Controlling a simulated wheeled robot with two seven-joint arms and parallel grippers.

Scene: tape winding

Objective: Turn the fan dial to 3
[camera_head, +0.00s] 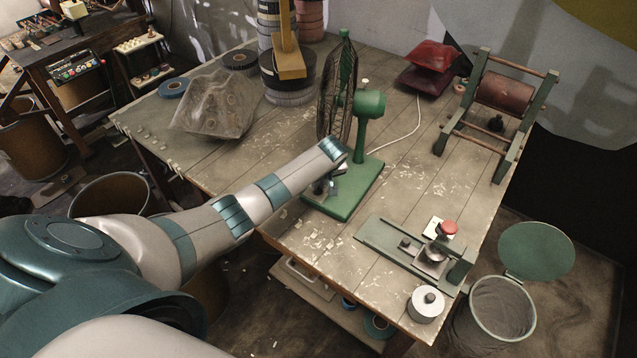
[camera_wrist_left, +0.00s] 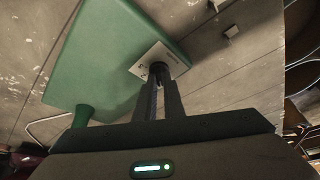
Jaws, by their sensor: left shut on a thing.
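The green fan (camera_head: 369,103) stands on the table with its wire cage facing left and its flat green base (camera_head: 362,186) below. The base fills the upper left of the left wrist view (camera_wrist_left: 105,55). A pale dial plate (camera_wrist_left: 143,64) with small dark marks sits at the base's edge. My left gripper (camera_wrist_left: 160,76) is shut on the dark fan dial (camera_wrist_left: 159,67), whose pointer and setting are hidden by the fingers. In the head view, my left gripper (camera_head: 329,186) is at the base's near left edge, partly hidden by my forearm. My right gripper is not in view.
The table (camera_head: 310,235) has bare room in front of the base. A green metal fixture (camera_head: 385,243) and a silver pot (camera_head: 425,306) stand at the near right. A wooden roller frame (camera_head: 500,92) is at the far right.

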